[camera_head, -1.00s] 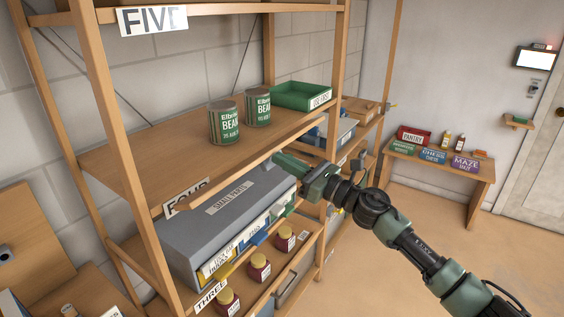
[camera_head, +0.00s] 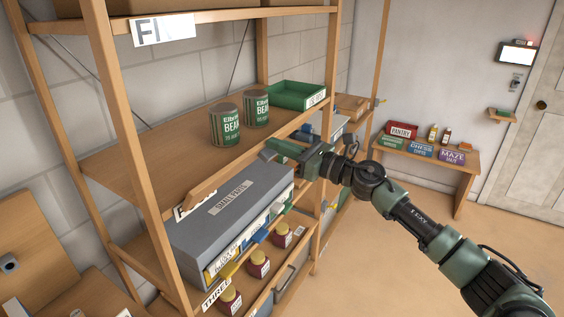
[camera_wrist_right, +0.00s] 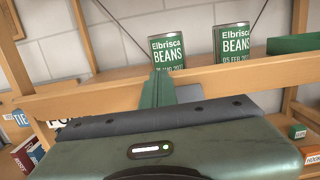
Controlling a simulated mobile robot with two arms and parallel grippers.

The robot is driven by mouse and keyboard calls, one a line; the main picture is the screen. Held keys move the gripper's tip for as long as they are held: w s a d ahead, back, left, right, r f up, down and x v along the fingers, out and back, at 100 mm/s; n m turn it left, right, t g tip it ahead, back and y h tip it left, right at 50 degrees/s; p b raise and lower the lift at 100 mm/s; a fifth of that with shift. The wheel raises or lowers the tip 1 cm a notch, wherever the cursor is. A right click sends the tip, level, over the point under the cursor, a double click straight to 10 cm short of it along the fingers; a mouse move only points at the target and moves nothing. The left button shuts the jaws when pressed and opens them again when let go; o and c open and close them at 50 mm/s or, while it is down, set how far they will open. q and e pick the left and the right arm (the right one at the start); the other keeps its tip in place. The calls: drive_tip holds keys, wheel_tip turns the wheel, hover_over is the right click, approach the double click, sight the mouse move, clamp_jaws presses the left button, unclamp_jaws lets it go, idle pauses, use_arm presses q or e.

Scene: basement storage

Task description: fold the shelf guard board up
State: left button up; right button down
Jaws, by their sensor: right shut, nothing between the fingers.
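The guard board (camera_head: 234,172) is a long wooden strip along the front edge of the shelf labelled FOUR. Its near end stands out from the shelf edge and partly covers the FOUR label. In the right wrist view the board (camera_wrist_right: 95,98) crosses below the bean cans; its exact tilt is hard to tell. My right gripper (camera_head: 272,150) is shut and empty, its fingers pointing left at the front of the board. In the wrist view the fingers (camera_wrist_right: 158,88) overlap the board's face; I cannot tell whether they touch it. My left gripper is not in view.
Two bean cans (camera_head: 224,125) and a green tray (camera_head: 297,94) stand on the shelf behind the board. A grey SMALL PARTS cabinet (camera_head: 205,225) and several red jars (camera_head: 258,264) are below. A rack post (camera_head: 128,130) stands left. Floor at right is clear.

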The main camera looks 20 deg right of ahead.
drive_tip(key=shift+w+a+r, duration=0.25)
drive_tip(key=shift+w+r, duration=0.45)
drive_tip(key=shift+r, duration=0.2)
drive_tip(key=shift+w+a+r, duration=0.55)
drive_tip(key=shift+w+a, duration=0.15)
drive_tip(key=shift+w, duration=0.15)
idle(0.3)
